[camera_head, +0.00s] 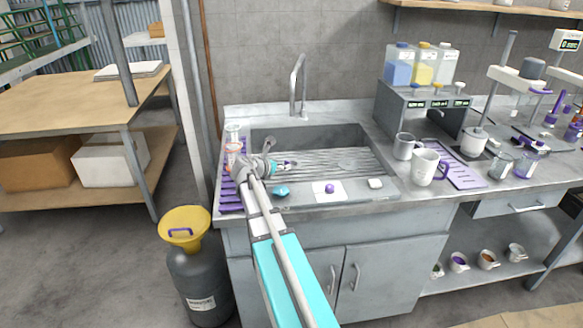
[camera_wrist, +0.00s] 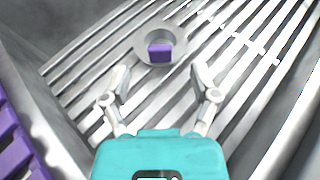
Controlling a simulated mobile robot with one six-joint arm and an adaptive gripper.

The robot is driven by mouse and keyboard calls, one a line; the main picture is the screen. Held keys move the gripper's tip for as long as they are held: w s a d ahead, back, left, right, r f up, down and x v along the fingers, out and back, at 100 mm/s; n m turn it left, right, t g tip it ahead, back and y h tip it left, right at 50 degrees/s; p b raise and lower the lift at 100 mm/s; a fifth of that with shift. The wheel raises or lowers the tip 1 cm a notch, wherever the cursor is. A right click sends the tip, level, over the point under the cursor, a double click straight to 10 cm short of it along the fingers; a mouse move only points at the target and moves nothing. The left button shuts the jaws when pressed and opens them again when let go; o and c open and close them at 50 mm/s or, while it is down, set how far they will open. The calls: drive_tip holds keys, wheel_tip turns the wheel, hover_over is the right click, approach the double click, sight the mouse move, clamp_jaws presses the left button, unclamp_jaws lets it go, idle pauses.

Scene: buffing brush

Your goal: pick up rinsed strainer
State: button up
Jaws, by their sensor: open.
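The strainer looks to be the small round metal piece with a purple tab (camera_wrist: 160,52) on the ribbed sink floor in the wrist view. In the head view only a small purple and grey bit of it (camera_head: 289,163) shows beside my gripper. My gripper (camera_wrist: 162,80) is open and empty. Its two fingers are spread just short of the strainer, one to each side of its line, with the strainer ahead of the fingertips. In the head view my gripper (camera_head: 279,166) reaches into the left part of the sink.
The sink (camera_head: 345,168) has raised walls and a tall faucet (camera_head: 298,85) behind. A teal sponge (camera_head: 281,191), a white cloth (camera_head: 319,188) with a purple knob and a white block (camera_head: 376,183) lie along the front rim. Purple mat and glasses (camera_head: 233,133) stand left; mugs (camera_head: 426,168) right.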

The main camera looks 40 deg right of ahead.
sight(287, 162)
drive_tip(key=shift+b+x, duration=0.8)
drive_tip(key=shift+x, duration=1.5)
drive_tip(key=shift+f, duration=0.1)
clamp_jaws()
drive_tip(key=shift+r, duration=0.25)
